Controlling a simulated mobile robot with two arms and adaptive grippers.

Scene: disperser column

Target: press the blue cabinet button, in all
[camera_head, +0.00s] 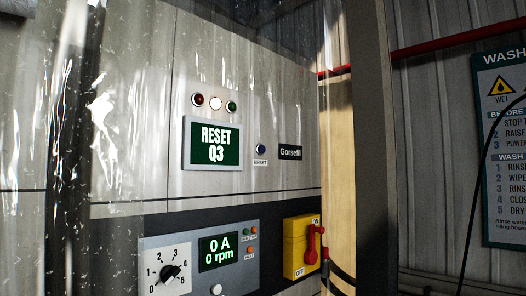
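The blue button (261,149) is a small round knob on the pale upper panel of the cabinet (290,100), with a small label reading RESET under it. It sits right of a green display (212,143) that reads "RESET Q3" and left of a dark plate (290,152) reading "Gorsefil". Clear plastic sheeting (110,120) hangs on the left side of the view. Neither of my grippers shows in the head view, so nothing of mine is seen touching the button.
Below are a dial panel (168,272), a screen (218,250) reading "0 A 0 rpm", a white knob (216,290) and a yellow switch box (297,247) with a red handle. A post (362,130) stands right of the cabinet. A wash sign (500,150) hangs far right.

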